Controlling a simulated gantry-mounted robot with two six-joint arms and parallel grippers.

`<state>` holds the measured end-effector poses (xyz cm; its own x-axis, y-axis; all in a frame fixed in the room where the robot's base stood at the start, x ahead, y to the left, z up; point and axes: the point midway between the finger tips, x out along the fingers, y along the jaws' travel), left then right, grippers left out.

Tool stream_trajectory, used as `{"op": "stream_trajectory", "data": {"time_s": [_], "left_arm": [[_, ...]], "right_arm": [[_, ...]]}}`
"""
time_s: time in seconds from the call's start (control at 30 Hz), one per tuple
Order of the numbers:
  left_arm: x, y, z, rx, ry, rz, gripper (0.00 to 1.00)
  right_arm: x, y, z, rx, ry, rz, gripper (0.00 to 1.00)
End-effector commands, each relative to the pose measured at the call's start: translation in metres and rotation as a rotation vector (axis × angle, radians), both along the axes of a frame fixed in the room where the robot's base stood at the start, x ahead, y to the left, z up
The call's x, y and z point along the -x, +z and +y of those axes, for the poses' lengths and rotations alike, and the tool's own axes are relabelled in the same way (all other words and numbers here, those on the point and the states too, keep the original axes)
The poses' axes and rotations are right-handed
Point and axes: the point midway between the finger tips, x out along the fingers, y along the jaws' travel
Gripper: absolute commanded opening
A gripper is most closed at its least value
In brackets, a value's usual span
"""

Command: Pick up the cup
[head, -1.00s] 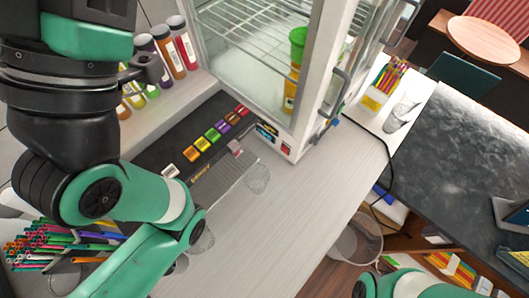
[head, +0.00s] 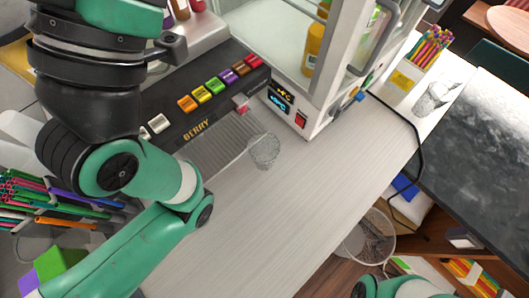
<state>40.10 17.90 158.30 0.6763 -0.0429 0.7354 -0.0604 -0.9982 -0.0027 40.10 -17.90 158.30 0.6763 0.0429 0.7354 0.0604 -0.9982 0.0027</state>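A clear, see-through cup (head: 264,151) is on the pale counter, at the right edge of the grooved metal drip tray (head: 222,147) in front of the BERRY dispenser. Nothing of mine touches it. A second clear cup (head: 434,98) is farther right, near the straw holder. My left arm comes in from the left and bends back to the lower left; its gripper is out of the frame. Only a green and white piece of my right arm shows at the bottom edge, and its gripper is also out of the frame.
A glass-doored cabinet (head: 318,108) stands behind the cup. Coloured buttons (head: 212,85) line the dispenser. A straw holder (head: 418,62) is at the upper right. The counter (head: 270,215) in front of the cup is clear. A bin (head: 370,240) is beyond its right edge.

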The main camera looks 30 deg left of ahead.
Motion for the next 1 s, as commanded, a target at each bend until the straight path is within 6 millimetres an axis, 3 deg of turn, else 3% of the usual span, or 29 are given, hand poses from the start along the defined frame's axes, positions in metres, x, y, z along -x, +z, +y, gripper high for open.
{"op": "stream_trajectory", "data": {"time_s": [0.47, 0.5, 0.73, 1.0], "left_arm": [[-0.0002, -0.0003, 0.0, 0.0, 0.0, 0.0, 0.0], [-0.0002, -0.0003, 0.0, 0.0, 0.0, 0.0, 0.02], [-0.0002, -0.0003, 0.0, 0.0, 0.0, 0.0, 0.41], [-0.0014, -0.0004, 0.0001, -0.002, 0.001, 0.004, 0.41]], "right_arm": [[-0.0002, -0.0003, 0.0, 0.0, 0.0, 0.001, 0.5], [-0.0002, -0.0003, 0.0, 0.0, 0.0, 0.001, 0.5], [-0.0002, -0.0003, 0.0, 0.0, 0.0, 0.001, 0.5], [-0.0001, 0.0009, 0.0, 0.0, 0.0, 0.0, 0.5]]}}
